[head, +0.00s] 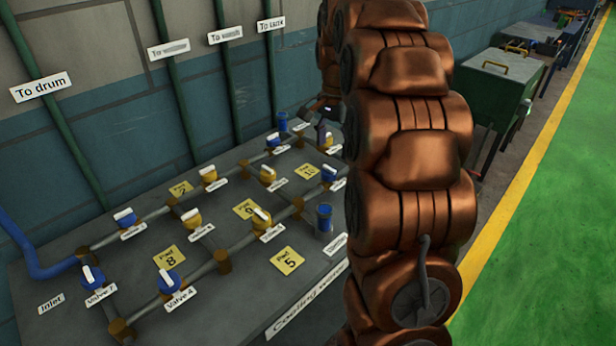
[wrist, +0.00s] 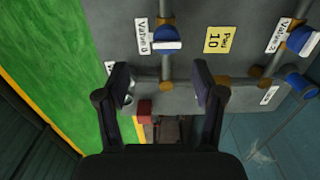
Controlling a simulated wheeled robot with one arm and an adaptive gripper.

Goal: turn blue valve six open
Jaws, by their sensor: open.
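Blue valve six (wrist: 167,36) shows in the wrist view beside its label "Valve 6" (wrist: 142,36). It has a blue body and a white bar handle, which looks set across its pipe. In the head view a blue valve with a white handle (head: 328,173), beside the Pad 10 plate, appears to be the same one; its label is unreadable there. My gripper (wrist: 162,82) is open and empty in the wrist view. Its fingers are spread apart, and the valve shows beyond them, a little above the gap.
Another blue valve (wrist: 301,40) stands at the right in the wrist view, past the yellow Pad 10 plate (wrist: 215,40). Pipes and several blue and yellow valves cover the grey bench (head: 60,325). A blue cylinder (head: 324,218) stands near its front edge. Green floor (head: 560,240) lies open at right.

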